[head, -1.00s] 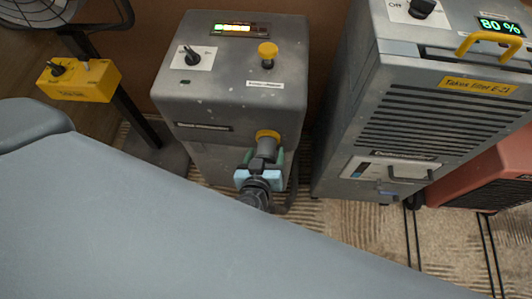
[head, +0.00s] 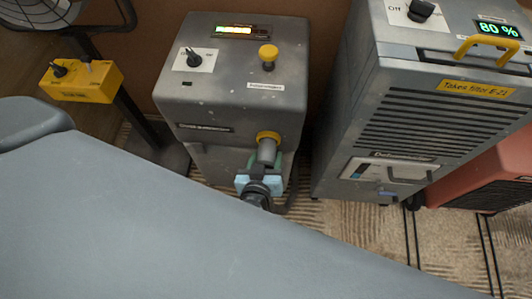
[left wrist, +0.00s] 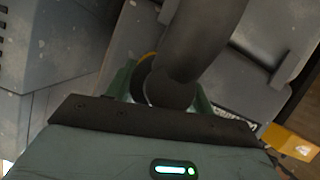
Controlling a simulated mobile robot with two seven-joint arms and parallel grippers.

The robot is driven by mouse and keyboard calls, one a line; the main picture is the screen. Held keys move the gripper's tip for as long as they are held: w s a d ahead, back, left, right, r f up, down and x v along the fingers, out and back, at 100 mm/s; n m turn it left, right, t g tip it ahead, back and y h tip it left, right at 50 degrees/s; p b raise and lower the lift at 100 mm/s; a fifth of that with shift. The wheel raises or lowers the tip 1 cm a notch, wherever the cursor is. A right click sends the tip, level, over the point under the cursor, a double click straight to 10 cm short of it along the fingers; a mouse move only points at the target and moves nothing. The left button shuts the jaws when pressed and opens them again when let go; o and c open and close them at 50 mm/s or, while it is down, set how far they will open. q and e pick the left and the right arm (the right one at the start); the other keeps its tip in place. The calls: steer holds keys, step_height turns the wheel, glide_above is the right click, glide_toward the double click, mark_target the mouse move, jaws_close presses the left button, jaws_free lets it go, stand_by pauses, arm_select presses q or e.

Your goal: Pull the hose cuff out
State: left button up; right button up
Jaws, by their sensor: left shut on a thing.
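The hose cuff (head: 267,151) is a short grey cylinder below a yellow ring (head: 267,135) on the front of the left grey machine (head: 232,100). My left gripper (head: 266,163) has its green fingers around the cuff's lower part and is shut on it. In the left wrist view the dark hose (left wrist: 207,38) bends down to the cuff (left wrist: 165,88) between the green fingers of my left gripper (left wrist: 162,92). Part of the yellow ring shows behind it. I cannot tell whether the cuff is still seated in its port. My right gripper is not in view.
A taller grey filter unit (head: 430,120) with a yellow handle stands to the right, with a red machine (head: 490,175) beyond it. A yellow switch box (head: 82,82) on a fan stand is at left. My large grey arm covers the foreground.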

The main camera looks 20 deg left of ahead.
arm_select(q)
steer(key=shift+s+d+p, duration=0.2)
steer(key=shift+s+p, duration=0.05)
steer(key=shift+s, duration=0.35)
steer(key=shift+s+d+p, duration=0.15)
steer(key=shift+s+p, duration=0.1)
steer(key=shift+s, duration=0.5)
steer(key=shift+d+f, duration=0.1)
steer(key=o, duration=1.2)
steer(key=shift+s, duration=0.1)
steer(key=p+v, duration=0.1)
steer(key=v, duration=0.7)
